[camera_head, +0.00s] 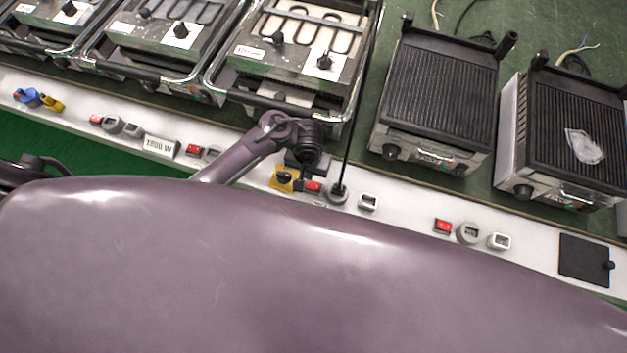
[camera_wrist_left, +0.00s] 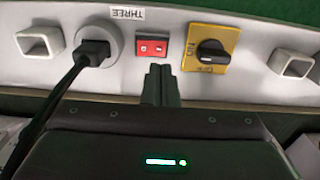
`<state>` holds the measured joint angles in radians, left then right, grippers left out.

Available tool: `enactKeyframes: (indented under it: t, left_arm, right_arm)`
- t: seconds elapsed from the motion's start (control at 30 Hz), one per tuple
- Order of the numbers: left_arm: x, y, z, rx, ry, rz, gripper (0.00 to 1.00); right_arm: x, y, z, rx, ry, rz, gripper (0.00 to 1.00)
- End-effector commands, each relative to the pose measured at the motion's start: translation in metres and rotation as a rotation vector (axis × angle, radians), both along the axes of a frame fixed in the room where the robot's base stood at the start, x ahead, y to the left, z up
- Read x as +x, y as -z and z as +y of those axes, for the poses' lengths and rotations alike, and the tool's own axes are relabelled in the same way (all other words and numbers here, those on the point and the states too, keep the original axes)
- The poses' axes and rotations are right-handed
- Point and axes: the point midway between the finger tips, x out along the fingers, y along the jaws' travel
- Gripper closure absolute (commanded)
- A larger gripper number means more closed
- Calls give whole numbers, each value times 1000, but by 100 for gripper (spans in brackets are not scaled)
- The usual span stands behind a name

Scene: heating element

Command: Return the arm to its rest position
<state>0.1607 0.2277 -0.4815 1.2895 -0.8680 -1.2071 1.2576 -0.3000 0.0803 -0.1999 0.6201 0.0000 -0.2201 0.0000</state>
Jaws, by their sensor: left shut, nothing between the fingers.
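My left arm shows in the head view, with its left gripper (camera_head: 307,172) over the white panel strip (camera_head: 405,208). In the left wrist view its dark fingers (camera_wrist_left: 161,80) are together and empty. The fingertips are just below a red rocker switch (camera_wrist_left: 152,47); contact cannot be told. A yellow rotary switch with a black knob (camera_wrist_left: 212,48) is to the right. My right gripper is not in view.
Hot plates with coiled elements (camera_head: 292,45) stand in a row at the upper left behind metal rails. Two ribbed grills (camera_head: 437,82) stand at the right. A black cable (camera_head: 352,130) rises from the plugged socket. Several switches and sockets line the strip.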

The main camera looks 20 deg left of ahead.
Motion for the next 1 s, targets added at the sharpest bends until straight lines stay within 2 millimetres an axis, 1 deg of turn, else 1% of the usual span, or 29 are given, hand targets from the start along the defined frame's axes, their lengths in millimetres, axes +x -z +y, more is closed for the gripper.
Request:
enactKeyframes:
  t: [0.03, 0.17, 0.83, 0.93, 1.0]
  left_arm:
    - [0, -7, 0, 0, 0, 0, 100]
    - [0, -11, 0, 0, 0, 0, 100]
    - [0, -12, -1, -2, 3, -4, 100]
    - [-1, -19, -7, -14, 20, -28, 100]
    - [-3, -31, -13, -27, 42, -61, 100]
  right_arm:
    - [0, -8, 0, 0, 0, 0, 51]
    - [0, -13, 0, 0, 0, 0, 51]
    - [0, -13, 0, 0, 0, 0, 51]
    - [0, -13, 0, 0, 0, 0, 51]
    - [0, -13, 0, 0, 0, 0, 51]
